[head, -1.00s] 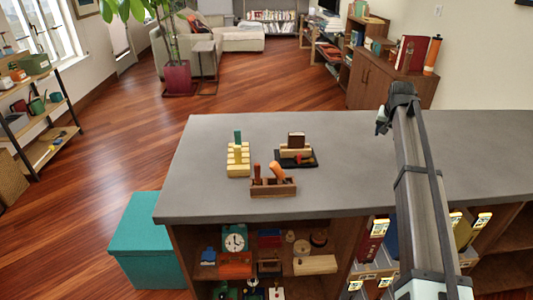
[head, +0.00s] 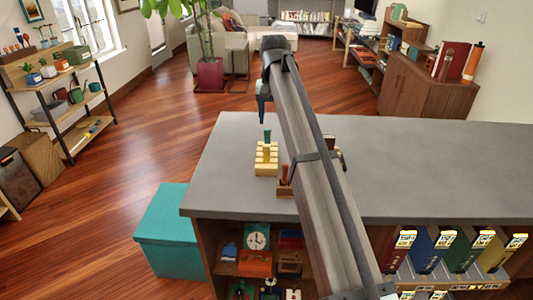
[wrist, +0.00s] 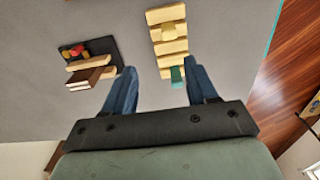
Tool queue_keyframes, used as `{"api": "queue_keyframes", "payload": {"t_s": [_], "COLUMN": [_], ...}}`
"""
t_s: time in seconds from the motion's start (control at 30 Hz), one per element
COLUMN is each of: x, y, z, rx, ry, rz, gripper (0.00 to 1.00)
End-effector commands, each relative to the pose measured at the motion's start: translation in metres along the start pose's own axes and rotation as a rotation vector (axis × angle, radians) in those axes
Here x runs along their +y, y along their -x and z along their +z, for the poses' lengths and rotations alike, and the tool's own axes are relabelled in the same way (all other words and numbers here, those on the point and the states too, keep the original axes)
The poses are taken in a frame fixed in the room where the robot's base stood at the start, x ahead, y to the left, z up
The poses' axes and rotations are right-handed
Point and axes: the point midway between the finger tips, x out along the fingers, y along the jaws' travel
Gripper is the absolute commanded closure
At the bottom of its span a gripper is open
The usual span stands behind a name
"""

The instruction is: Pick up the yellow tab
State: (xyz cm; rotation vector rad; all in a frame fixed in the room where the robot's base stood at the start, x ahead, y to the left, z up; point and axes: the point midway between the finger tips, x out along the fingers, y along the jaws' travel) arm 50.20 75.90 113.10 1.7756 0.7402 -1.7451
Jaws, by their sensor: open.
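A pale yellow slatted piece (head: 265,160) stands on the grey counter in the head view, with a teal peg (head: 267,135) upright at its far end. The wrist view shows the slatted piece (wrist: 173,46) from above, with a raised yellow tab (wrist: 168,31) among its slats and the teal peg (wrist: 177,76) at the near end. My gripper (wrist: 162,76) is open and empty. Its blue fingers lie on either side of the teal peg in the picture, apparently above the counter. In the head view my gripper (head: 262,108) hangs behind the slatted piece.
A black tray (wrist: 112,48) with wooden and brown blocks is left of the slatted piece in the wrist view. My arm mostly hides that tray and a wooden holder (head: 284,191) in the head view. The counter's right part (head: 440,165) is bare.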

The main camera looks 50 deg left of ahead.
Motion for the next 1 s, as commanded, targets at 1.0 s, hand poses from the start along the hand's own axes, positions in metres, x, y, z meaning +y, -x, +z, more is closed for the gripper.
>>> {"api": "queue_keyframes", "payload": {"t_s": [1.0], "x": [-0.019], "y": [-0.087], "z": [0.011], "rx": [-0.018], "ry": [0.024], "rz": [0.001], "gripper": [0.43]}}
